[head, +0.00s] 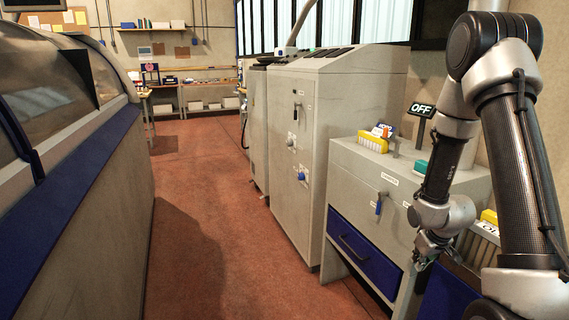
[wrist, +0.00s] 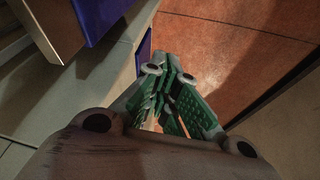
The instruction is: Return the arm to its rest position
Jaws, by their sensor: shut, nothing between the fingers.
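My arm stands on the right of the head view, bent at the elbow, with its forearm hanging down. My gripper (head: 424,256) is low in front of the grey cabinet (head: 350,165), pointing downward. In the wrist view my gripper (wrist: 170,72) shows its green finger pads drawn together at the tips, with nothing held. Below the fingers is the reddish floor (wrist: 225,45). Part of the gripper in the head view is small and dark.
The cabinet has a blue drawer (head: 364,247) and carries a yellow rack (head: 373,142) and an "OFF" sign (head: 421,110). Tall grey machines (head: 318,130) stand beyond it. A long machine (head: 75,200) lines the left. The red floor (head: 200,220) between is clear.

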